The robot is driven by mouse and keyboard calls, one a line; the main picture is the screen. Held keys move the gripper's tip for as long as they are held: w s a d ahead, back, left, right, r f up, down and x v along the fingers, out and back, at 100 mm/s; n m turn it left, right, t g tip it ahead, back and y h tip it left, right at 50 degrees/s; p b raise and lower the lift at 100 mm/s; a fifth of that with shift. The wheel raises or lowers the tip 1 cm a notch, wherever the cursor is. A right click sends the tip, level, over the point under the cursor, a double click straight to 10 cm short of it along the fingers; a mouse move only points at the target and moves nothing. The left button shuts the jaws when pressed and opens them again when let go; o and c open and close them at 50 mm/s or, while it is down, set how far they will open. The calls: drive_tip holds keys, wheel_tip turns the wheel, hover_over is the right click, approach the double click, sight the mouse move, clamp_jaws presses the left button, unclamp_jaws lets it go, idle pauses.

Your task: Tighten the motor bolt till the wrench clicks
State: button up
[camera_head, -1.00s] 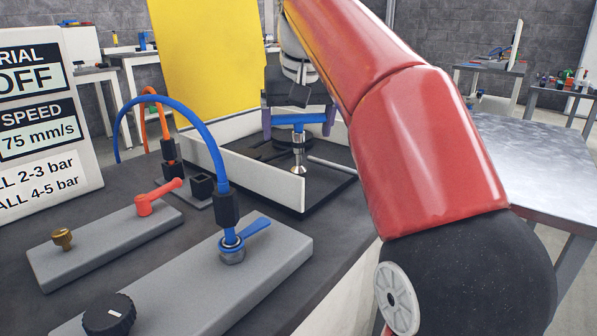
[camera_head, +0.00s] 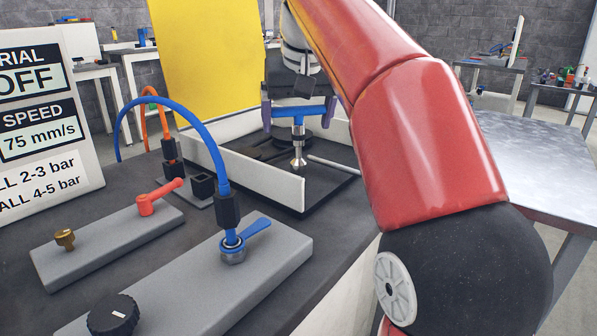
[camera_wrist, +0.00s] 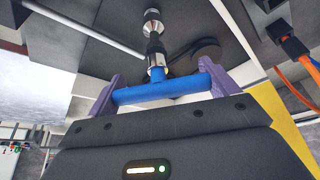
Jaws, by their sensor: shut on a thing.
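A T-handled wrench has a blue crossbar (camera_head: 302,111) and a metal shaft with a silver lower end (camera_head: 299,160). It stands upright inside the white-walled bay. My gripper (camera_head: 299,112) is shut on the blue crossbar, with a purple finger at each end. In the wrist view the crossbar (camera_wrist: 160,90) spans between the fingers, and the dark and silver shaft (camera_wrist: 156,50) runs away from it. The motor bolt is not clearly visible; I cannot tell whether the wrench's lower end is seated on it.
A low white wall (camera_head: 245,178) edges the bay, and a yellow panel (camera_head: 205,60) stands behind it. A thin grey rod (camera_head: 334,164) lies beside the wrench. Blue (camera_head: 190,105) and orange hoses arch at the left, near two grey valve blocks. A metal table (camera_head: 540,170) is at right.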

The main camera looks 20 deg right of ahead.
drive_tip(key=shift+r, duration=1.8)
